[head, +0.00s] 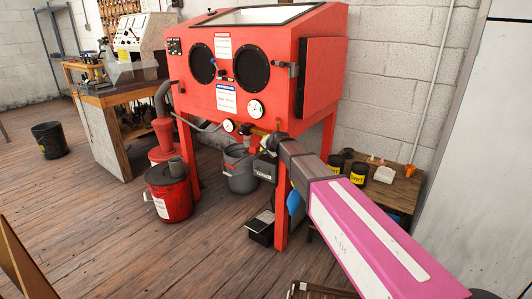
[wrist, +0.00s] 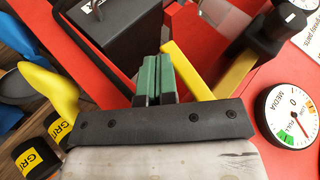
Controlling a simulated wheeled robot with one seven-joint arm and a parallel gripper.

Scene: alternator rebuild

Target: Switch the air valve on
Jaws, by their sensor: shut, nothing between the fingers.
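The red blast cabinet (head: 270,60) stands on red legs against the block wall. My gripper (head: 266,143) is at its lower front edge, right of the small gauge. In the wrist view my gripper (wrist: 154,80) is shut, its green finger pads together with nothing between them. A flat yellow lever (wrist: 193,70), which looks like the air valve's handle, slants close beside the right finger. I cannot tell whether they touch. The valve's body is hidden behind my gripper.
The media gauge (wrist: 289,113) and a black knob (wrist: 282,27) are to the right of the fingers. A curved yellow piece (wrist: 50,90) is at left, and a dark box (wrist: 103,32) lies beyond. A red bucket (head: 168,192) stands on the floor at left.

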